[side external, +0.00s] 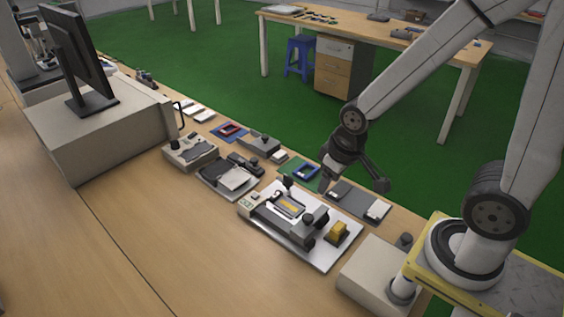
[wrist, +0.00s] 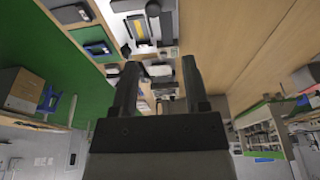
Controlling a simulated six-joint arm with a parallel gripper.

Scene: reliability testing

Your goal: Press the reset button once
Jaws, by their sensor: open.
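A silver test fixture plate (side external: 322,254) lies on the wooden bench in the side view, with a yellow block (side external: 337,231) and dark clamp parts on it. A small pale box (side external: 249,201) with small greenish buttons sits at its left end; I cannot tell which button is reset. My gripper (side external: 353,184) is open and empty, above the back edge of the bench and behind the fixture. In the wrist view my gripper's two dark fingers (wrist: 160,68) are spread apart, with part of the fixture (wrist: 140,28) beyond them at the top.
Several small devices and trays line the bench left of the fixture, including a grey tester (side external: 190,153). A monitor (side external: 76,58) stands on a beige box (side external: 95,138) at the far left. A dark flat tray (side external: 352,197) lies under my gripper. The front bench area is clear.

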